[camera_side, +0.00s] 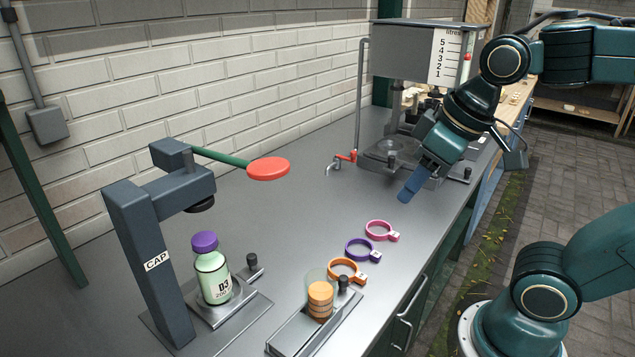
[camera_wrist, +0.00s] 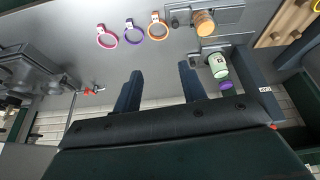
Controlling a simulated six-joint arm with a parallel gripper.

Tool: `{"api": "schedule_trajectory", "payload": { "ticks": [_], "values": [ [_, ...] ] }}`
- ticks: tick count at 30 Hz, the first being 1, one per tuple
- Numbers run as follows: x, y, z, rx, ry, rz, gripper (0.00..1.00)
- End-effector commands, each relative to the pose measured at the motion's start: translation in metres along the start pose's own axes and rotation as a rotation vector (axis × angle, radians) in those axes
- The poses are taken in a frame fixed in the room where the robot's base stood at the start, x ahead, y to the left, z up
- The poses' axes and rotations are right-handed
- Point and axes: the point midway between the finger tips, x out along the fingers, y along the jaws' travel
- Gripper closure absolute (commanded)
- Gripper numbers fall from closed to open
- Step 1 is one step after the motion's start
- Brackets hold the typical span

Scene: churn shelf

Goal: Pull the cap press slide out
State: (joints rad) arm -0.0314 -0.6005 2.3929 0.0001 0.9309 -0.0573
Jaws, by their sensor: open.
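The cap press (camera_side: 150,260), a dark grey frame marked CAP, stands at the left of the side view. Its slide (camera_side: 232,308) is a grey plate at the press foot, with a black-topped knob (camera_side: 252,260) on its right side. A green bottle (camera_side: 213,278) with a purple cap (camera_side: 204,242) stands upright on the slide, below the press head and apart from it. In the wrist view the bottle (camera_wrist: 218,66) shows right of my fingers. My gripper (camera_side: 408,192) is open and empty above the bench, well right of the press; its two fingers show in the wrist view (camera_wrist: 160,80).
A second slide (camera_side: 290,345) with a knob holds a clear cup of orange discs (camera_side: 320,300). Orange (camera_side: 346,270), purple (camera_side: 362,249) and pink (camera_side: 381,230) rings lie on the bench. A tank unit (camera_side: 400,50) with a red tap (camera_side: 347,156) stands behind. The bench middle is clear.

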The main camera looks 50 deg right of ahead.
Motion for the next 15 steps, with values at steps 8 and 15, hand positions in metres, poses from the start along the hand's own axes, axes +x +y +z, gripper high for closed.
{"api": "schedule_trajectory", "payload": {
  "ticks": [8,15],
  "values": [
    [0.016,-0.009,-0.048,-0.124,-0.104,-0.027,0.58],
    [0.040,-0.021,-0.086,-0.231,-0.191,-0.053,0.58]
  ]
}}
